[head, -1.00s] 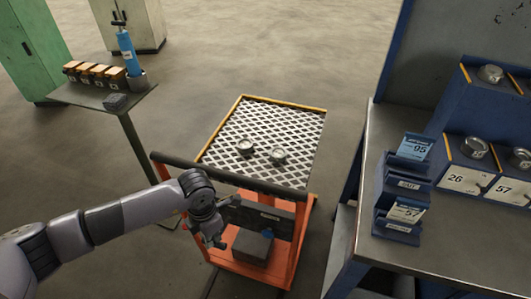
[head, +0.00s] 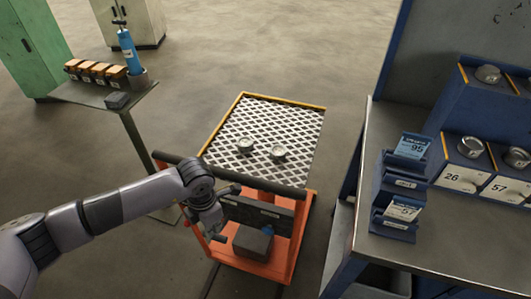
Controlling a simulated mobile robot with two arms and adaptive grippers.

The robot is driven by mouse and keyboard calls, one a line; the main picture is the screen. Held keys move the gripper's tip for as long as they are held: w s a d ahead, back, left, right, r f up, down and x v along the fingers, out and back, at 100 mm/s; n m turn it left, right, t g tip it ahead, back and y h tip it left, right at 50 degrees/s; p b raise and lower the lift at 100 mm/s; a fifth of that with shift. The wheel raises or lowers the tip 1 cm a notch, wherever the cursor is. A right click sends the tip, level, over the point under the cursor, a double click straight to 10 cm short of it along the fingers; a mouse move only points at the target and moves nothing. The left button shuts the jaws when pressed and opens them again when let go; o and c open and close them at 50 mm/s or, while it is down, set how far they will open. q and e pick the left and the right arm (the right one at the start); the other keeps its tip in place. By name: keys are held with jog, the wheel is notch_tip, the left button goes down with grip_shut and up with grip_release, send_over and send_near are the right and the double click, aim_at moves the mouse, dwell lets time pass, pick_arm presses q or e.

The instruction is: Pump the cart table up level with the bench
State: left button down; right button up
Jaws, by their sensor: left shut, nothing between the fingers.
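The cart table (head: 262,118) has a diamond-patterned top with yellow edging on an orange frame (head: 300,235). Two small round metal pieces lie on it. A dark handle bar (head: 262,182) crosses its near side. A grey box (head: 252,242) with a blue piece sits low inside the frame. The bench (head: 440,245) stands to the right, its top apparently higher than the cart table. My left gripper (head: 218,238) is shut and empty, pointing down at the cart's near left corner, below the handle bar. Whether it touches the cart is unclear. My right gripper is out of view.
The bench carries blue card holders (head: 397,190) and a rack of round pieces. Floor beyond the cart is open.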

pick_arm(q)
notch_tip(320, 180, down, 8)
jog(key=b, duration=0.7)
jog(key=shift+s+a+f, duration=0.15)
jog(key=shift+s+f, duration=0.1)
jog(key=shift+s, duration=0.2)
jog(key=shift+w+r+p, duration=0.2)
jog(key=shift+r+p, duration=1)
jog(key=shift+r, duration=0.95)
jog(key=shift+w+r+p, duration=0.2)
jog(key=shift+r+p, duration=0.95)
jog(key=shift+r, duration=0.95)
